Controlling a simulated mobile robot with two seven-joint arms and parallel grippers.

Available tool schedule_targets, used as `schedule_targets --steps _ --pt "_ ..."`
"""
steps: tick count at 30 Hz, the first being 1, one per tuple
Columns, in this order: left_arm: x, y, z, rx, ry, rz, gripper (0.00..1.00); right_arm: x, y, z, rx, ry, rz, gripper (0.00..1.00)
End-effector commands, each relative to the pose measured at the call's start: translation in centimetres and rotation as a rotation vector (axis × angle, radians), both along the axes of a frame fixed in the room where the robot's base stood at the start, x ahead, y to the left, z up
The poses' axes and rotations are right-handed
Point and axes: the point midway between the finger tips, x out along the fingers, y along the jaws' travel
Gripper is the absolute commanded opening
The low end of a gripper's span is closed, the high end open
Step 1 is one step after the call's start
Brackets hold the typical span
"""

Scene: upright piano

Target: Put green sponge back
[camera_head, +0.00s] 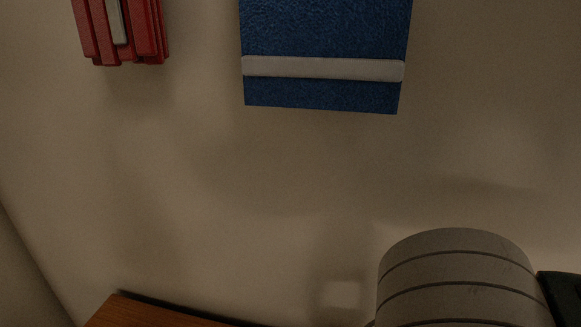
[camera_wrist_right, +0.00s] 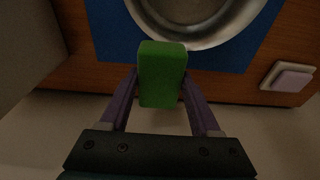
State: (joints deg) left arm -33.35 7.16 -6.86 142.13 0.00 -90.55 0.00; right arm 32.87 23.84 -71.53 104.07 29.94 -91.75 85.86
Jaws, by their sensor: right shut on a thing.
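In the right wrist view, the green sponge (camera_wrist_right: 162,90) is a small upright-looking block between the purple fingers of my right gripper (camera_wrist_right: 160,74). The gripper is shut on it. Beyond the sponge lies a blue mat (camera_wrist_right: 112,38) on a brown wooden surface (camera_wrist_right: 85,76), with a round metal rim (camera_wrist_right: 225,34) on the mat. I cannot tell whether the sponge touches the mat. The head view shows neither the sponge nor my right gripper's fingers. My left gripper is in neither view.
In the head view, a red ridged object (camera_head: 92,35) and a blue panel with a pale band (camera_head: 320,92) are against the beige wall. A wooden edge (camera_head: 150,315) shows at the bottom. In the wrist view, a pale block (camera_wrist_right: 290,78) sits at the right.

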Motion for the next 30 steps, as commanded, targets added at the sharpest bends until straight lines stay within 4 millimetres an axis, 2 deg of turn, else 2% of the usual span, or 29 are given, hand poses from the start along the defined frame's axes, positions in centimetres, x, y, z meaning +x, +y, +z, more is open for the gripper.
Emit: schedule_targets --steps 1,3,10,15,20,27,30 --pt "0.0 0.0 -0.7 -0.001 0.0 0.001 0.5 1.6 -0.5 -0.3 -0.003 -0.005 -0.004 0.19" --pt "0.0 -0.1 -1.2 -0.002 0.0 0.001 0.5 3.3 -0.9 -0.3 -0.002 -0.006 -0.004 0.19" --pt "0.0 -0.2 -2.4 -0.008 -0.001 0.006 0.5 7.8 -2.3 -0.2 -0.001 -0.002 -0.003 0.19" --pt "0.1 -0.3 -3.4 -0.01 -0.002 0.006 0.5 7.6 -2.2 -2.7 0.0 0.001 0.001 0.19" --pt "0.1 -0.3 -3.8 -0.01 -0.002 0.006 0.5 7.6 -2.1 -3.6 0.001 0.001 0.001 0.19" --pt "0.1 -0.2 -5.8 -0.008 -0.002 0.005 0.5 7.8 -2.3 -7.2 -0.002 -0.002 0.001 0.19" --pt "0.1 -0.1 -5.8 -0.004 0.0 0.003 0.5 8.0 -2.3 -7.2 -0.001 -0.001 0.002 0.19"
